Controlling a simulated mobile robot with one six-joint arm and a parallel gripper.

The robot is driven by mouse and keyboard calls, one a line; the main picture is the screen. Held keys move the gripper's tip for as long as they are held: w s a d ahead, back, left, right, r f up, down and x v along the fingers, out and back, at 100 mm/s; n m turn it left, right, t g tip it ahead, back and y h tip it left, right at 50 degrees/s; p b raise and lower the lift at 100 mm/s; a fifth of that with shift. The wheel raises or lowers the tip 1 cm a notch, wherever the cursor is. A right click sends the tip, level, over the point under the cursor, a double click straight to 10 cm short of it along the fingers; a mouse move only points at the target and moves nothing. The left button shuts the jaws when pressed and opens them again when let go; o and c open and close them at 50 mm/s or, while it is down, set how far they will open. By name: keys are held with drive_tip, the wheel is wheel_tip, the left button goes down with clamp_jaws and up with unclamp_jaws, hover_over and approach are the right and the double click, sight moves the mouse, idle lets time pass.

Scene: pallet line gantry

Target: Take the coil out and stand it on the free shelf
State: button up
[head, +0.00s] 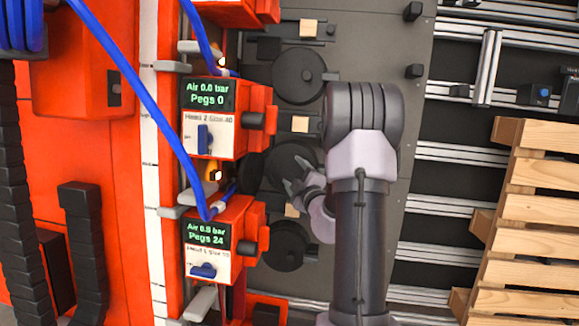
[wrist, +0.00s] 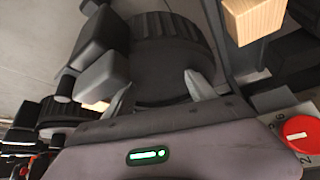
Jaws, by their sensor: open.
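My gripper (head: 294,176) is open over the grey plate, beside the middle row of black round parts. In the wrist view its two fingertips (wrist: 157,88) are spread in front of a black ribbed drum (wrist: 165,60), one at each side of its near face. I cannot tell whether they touch it. The drum may be the coil, but I cannot be sure. In the head view the black disc there (head: 287,160) is partly hidden by my gripper. Similar discs lie above it (head: 299,76) and below it (head: 284,246). I cannot make out a free shelf.
Orange head units stand left of my gripper; one display (head: 208,96) reads Pegs 0, another (head: 206,235) Pegs 24. Blue hoses (head: 125,75) cross in front of them. A slatted wooden pallet (head: 535,210) is at the right. The wrist view shows a red knob (wrist: 298,133) close by.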

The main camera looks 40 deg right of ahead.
drive_tip(key=shift+w+d+f, duration=0.15)
drive_tip(key=shift+w+d, duration=0.05)
drive_tip(key=shift+w, duration=0.3)
drive_tip(key=shift+a, duration=0.1)
drive_tip(key=shift+s+a+r, duration=0.15)
drive_tip(key=shift+r, duration=0.1)
clamp_jaws()
